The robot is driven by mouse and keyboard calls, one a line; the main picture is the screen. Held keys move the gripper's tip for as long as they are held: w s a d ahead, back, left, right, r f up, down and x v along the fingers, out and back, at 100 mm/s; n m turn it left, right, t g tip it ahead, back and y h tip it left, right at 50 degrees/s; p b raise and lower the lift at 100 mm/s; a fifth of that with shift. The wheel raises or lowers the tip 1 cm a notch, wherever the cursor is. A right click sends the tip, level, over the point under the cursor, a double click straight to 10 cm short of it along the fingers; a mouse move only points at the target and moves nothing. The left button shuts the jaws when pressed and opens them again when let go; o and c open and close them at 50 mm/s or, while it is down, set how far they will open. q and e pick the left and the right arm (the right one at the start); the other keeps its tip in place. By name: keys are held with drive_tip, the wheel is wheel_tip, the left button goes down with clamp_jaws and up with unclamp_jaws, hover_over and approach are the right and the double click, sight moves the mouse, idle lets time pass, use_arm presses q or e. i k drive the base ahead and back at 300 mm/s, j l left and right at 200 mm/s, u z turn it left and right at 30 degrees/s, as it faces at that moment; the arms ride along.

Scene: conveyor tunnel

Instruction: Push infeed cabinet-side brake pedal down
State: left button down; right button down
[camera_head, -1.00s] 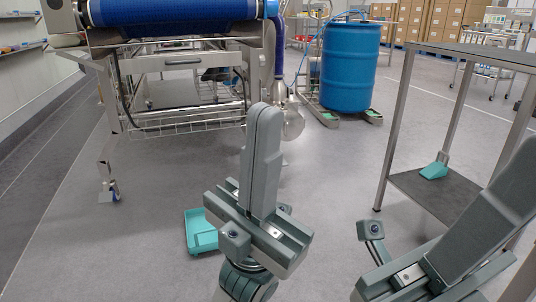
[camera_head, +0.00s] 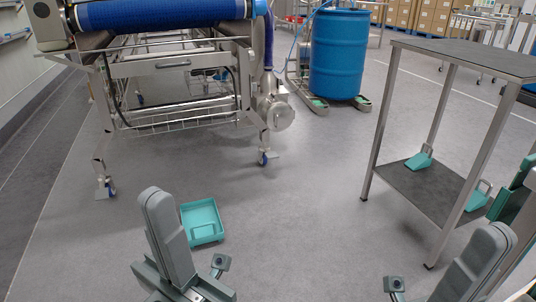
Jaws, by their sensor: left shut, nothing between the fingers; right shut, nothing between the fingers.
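The infeed conveyor with a blue belt (camera_head: 160,12) stands on steel legs at the upper left. A caster (camera_head: 105,188) with a small blue part is under its left front leg. Another caster (camera_head: 263,158) with a blue wheel is under its right front leg. The brake pedals on them are too small to tell up from down, and I cannot tell which is cabinet-side. My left gripper (camera_head: 158,200) is shut and empty at the lower left, apart from both casters. My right gripper (camera_head: 497,236) is shut and empty at the lower right.
A teal tray (camera_head: 202,221) lies on the floor beside my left gripper. A steel table (camera_head: 462,62) with a lower shelf (camera_head: 412,184) stands at the right, near my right gripper. A blue drum (camera_head: 338,55) is behind.

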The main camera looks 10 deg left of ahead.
sight(270, 155)
drive_tip(key=i+j, duration=0.1)
drive_tip(key=i, duration=0.55)
drive_tip(key=i+j, duration=0.1)
drive_tip(key=i, duration=0.6)
drive_tip(key=i+j+z, duration=0.1)
drive_tip(key=i, duration=0.55)
drive_tip(key=i+j, duration=0.15)
drive_tip(key=i, duration=0.5)
